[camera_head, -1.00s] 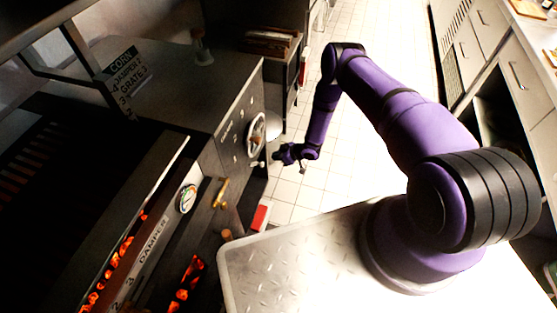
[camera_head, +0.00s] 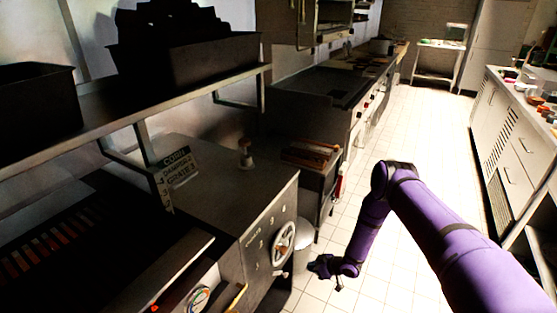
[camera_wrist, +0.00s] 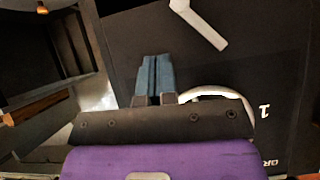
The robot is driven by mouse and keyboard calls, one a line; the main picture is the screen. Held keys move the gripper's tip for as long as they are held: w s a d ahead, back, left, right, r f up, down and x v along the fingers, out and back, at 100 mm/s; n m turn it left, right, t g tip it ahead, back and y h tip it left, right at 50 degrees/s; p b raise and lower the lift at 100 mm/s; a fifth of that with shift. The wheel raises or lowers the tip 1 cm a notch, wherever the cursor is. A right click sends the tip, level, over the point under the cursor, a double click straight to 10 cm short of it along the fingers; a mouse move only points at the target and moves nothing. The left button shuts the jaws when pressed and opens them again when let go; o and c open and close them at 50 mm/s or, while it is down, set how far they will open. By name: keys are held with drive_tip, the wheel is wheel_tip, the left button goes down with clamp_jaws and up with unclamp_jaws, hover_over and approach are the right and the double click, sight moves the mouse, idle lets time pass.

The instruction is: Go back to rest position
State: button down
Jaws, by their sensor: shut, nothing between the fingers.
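My gripper (camera_head: 326,268) is at the end of my purple arm, low in the head view, over the aisle side of the cooking station. In the wrist view my gripper's two blue-grey fingers (camera_wrist: 154,76) are together with nothing between them. The white handwheel (camera_head: 283,243) on the front of the metal cabinet is just left of my gripper in the head view. Part of the handwheel (camera_wrist: 225,97) shows behind the fingers in the wrist view. I cannot tell the exact gap between them.
A grill (camera_head: 60,235) fills the lower left, with a shelf (camera_head: 110,120) holding dark pans above it. A gauge (camera_head: 199,299) sits low on the front. White counters (camera_head: 505,150) line the right side. The tiled aisle (camera_head: 425,130) between is clear.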

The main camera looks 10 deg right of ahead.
drive_tip(key=w+d+r+h, duration=0.15)
drive_tip(key=w+r, duration=0.25)
drive_tip(key=r, duration=0.4)
drive_tip(key=w+d+r+m+t+h, duration=0.15)
drive_tip(key=w+r, duration=0.25)
drive_tip(key=r, duration=0.4)
drive_tip(key=w+d+r+n+h, duration=0.1)
drive_tip(key=w+d+r, duration=0.25)
drive_tip(key=r, duration=0.35)
drive_tip(key=s+d+r+m+h, duration=0.2)
drive_tip(key=r, duration=1.2)
drive_tip(key=s+d+r+m+h, duration=0.1)
drive_tip(key=d+r+m+h, duration=0.15)
drive_tip(key=r, duration=1.25)
drive_tip(key=s+r+m+h, duration=0.2)
drive_tip(key=s+r+m, duration=0.1)
drive_tip(key=s+r, duration=1.55)
drive_tip(key=s+a+r+m+g, duration=0.1)
drive_tip(key=s+r, duration=0.1)
drive_tip(key=s, duration=1.2)
drive_tip(key=s+a+r+m+g+y, duration=0.1)
drive_tip(key=s+r, duration=0.2)
drive_tip(key=s, duration=1.1)
drive_tip(key=shift+m, duration=0.3)
